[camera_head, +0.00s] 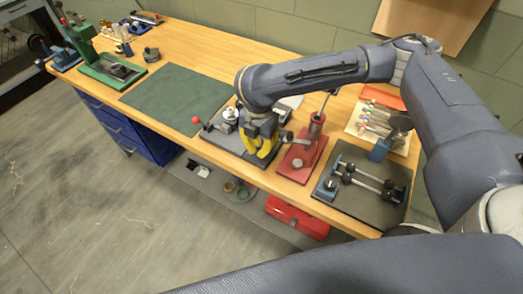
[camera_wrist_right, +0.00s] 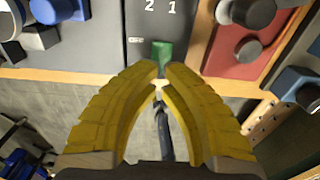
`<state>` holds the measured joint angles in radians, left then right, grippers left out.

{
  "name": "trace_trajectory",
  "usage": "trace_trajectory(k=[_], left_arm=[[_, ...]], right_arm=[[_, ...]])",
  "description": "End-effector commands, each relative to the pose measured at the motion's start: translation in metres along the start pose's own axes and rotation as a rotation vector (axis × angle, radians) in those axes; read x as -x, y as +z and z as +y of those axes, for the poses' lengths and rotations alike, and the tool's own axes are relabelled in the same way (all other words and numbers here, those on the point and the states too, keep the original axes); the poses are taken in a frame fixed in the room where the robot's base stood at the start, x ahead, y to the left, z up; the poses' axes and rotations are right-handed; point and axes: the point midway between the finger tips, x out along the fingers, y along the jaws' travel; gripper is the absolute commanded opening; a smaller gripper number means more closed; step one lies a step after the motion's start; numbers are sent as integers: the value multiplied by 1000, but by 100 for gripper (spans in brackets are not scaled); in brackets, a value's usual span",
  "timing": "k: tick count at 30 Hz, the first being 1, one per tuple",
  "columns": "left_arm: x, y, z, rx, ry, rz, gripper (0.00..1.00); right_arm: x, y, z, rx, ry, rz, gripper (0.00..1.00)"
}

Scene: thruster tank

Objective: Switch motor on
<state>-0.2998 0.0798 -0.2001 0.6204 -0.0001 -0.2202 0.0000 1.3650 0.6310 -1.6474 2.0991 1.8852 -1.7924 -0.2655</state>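My right gripper (camera_head: 261,155) points down at the front edge of the bench, over a dark base plate between a red-knobbed lever (camera_head: 196,120) and a red stand. In the right wrist view its two yellow fingers (camera_wrist_right: 161,70) converge, with their tips close together; whether they meet is unclear. A small green block (camera_wrist_right: 162,52), possibly the switch, shows just beyond the tips on a dark panel (camera_wrist_right: 150,28) marked 2 and 1. Contact with it cannot be told. No motor can be made out for certain. My left gripper is not in view.
A red stand (camera_head: 301,162) is close on the right of the gripper, and a black tray with dumbbell-like parts (camera_head: 363,185) lies farther right. A green mat (camera_head: 178,95) lies left with clear room. A green press (camera_head: 106,65) stands at the far left.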

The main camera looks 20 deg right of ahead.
Motion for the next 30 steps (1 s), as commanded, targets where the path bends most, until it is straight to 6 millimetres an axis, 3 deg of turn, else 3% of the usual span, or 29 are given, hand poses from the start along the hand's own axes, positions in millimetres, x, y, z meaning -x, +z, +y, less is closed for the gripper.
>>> trace_trajectory(k=[30], left_arm=[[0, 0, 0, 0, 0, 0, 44]], right_arm=[[-13, 0, 0, 0, 0, 0, 0]])
